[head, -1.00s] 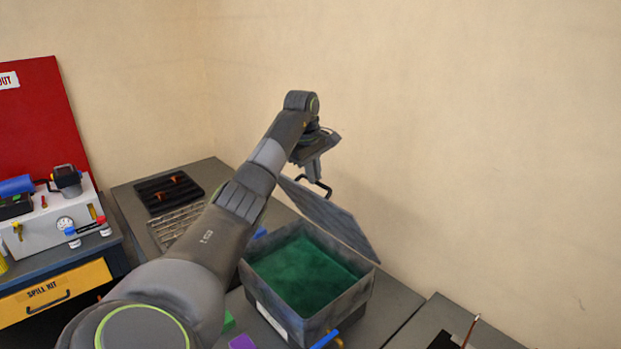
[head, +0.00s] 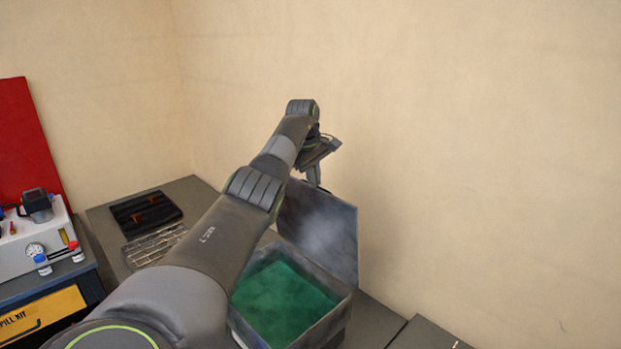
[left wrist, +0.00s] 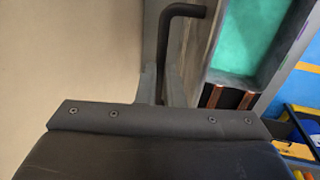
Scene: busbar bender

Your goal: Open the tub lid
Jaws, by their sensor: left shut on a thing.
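The tub (head: 338,308) is a grey square box with green contents (head: 283,300), standing open on the bench; its front left is hidden by my arm. Its grey lid (head: 322,230) stands up nearly vertical along the tub's back edge, near the wall. My left gripper (head: 314,176) is at the lid's upper edge, shut on the lid handle. In the left wrist view the handle (left wrist: 164,60) is a dark bent bar just beyond the gripper, with the green tub inside (left wrist: 245,40) to its right. My right gripper is not in view.
A black tray (head: 146,212) with orange-brown pieces and a metal rack (head: 153,245) lie left of the tub. The wall (head: 470,170) is close behind the lid.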

